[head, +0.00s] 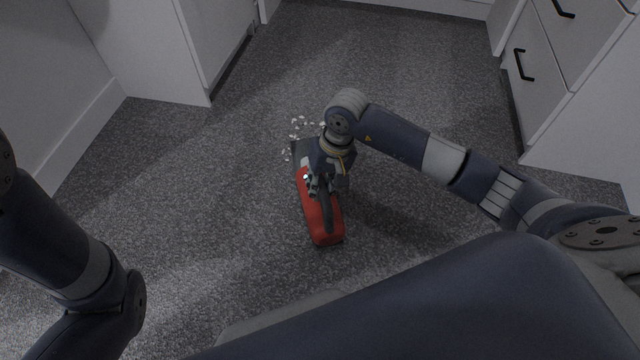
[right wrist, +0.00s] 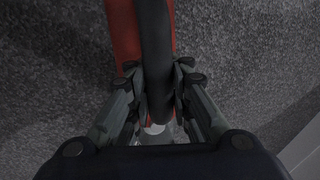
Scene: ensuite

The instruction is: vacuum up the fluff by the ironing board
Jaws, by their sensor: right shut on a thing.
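A red handheld vacuum (head: 322,222) with a black handle and a dark nozzle lies along the grey carpet in the head view. My right gripper (head: 318,186) is shut on its handle from above. In the right wrist view the black handle (right wrist: 154,60) runs between the fingers of my right gripper (right wrist: 158,82), with the red body under it. White bits of fluff (head: 307,122) lie on the carpet just beyond the nozzle, partly hidden by my right arm. My left arm shows at the left edge, but its gripper is out of view. No ironing board is recognisable.
White cabinets (head: 195,45) stand at the upper left. A white drawer unit (head: 560,60) with black handles stands at the upper right. The carpet (head: 410,60) between them is clear, as is the carpet left of the vacuum.

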